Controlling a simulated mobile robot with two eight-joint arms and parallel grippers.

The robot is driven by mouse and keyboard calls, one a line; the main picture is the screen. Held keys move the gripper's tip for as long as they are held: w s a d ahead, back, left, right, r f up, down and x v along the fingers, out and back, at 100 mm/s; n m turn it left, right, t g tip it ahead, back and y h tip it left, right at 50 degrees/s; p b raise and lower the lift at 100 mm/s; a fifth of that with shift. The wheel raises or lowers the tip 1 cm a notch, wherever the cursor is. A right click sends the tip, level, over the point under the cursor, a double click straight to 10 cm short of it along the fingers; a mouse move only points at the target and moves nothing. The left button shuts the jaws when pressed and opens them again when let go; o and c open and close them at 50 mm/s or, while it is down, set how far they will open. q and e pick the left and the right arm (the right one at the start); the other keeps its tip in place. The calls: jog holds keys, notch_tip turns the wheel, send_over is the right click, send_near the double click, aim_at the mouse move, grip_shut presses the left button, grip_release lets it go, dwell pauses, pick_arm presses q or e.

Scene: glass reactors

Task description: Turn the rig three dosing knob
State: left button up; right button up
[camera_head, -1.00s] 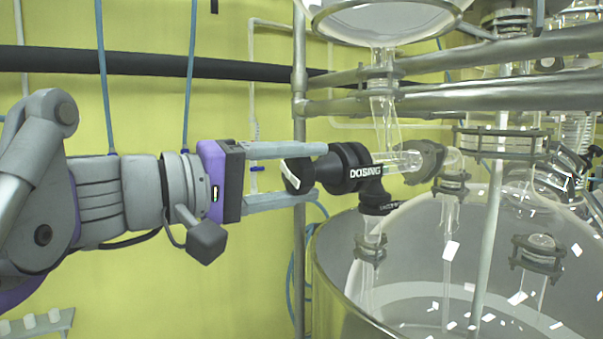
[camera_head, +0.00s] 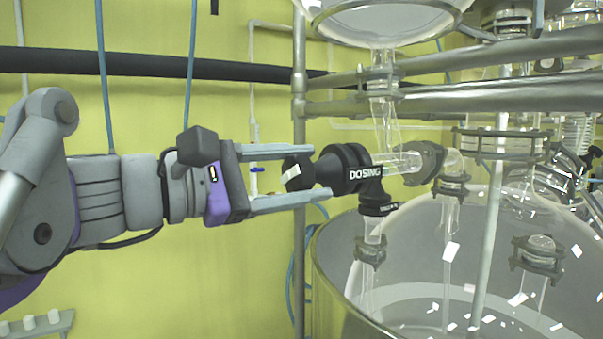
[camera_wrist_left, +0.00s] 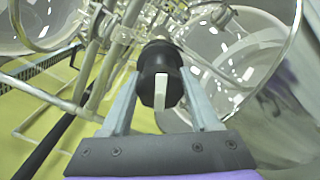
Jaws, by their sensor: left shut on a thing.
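The black dosing knob (camera_head: 297,172) is at the left end of the black valve body marked DOSING (camera_head: 352,170). It has a white mark on its face. My left gripper (camera_head: 318,172) comes in from the left and is shut on the knob, one finger above it and one below. In the left wrist view the knob (camera_wrist_left: 160,68) sits between the two fingers, its white mark (camera_wrist_left: 161,90) facing the camera. My right gripper is in neither view.
A clear glass tube (camera_head: 384,115) rises from the valve to a glass vessel (camera_head: 385,18). A large glass reactor vessel (camera_head: 330,262) stands below at the right. Metal rails (camera_head: 480,97) and a vertical post (camera_head: 299,225) stand close by. The yellow wall is behind.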

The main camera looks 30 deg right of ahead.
pick_arm(q)
jog(key=n, duration=0.6)
jog(key=shift+n, duration=0.3)
jog(key=n, duration=0.6)
jog(key=shift+w, duration=0.1)
dwell(0.3)
jog(key=o, duration=1.4)
jog(key=shift+s+a+b, duration=0.15)
jog(key=shift+a+b, duration=0.05)
jog(key=shift+a, duration=1.6)
jog(key=shift+s+a+b, duration=0.15)
jog(key=shift+a, duration=1.65)
jog(key=shift+s+a+b, duration=0.15)
jog(key=shift+a+b, duration=0.05)
jog(key=shift+a, duration=1.6)
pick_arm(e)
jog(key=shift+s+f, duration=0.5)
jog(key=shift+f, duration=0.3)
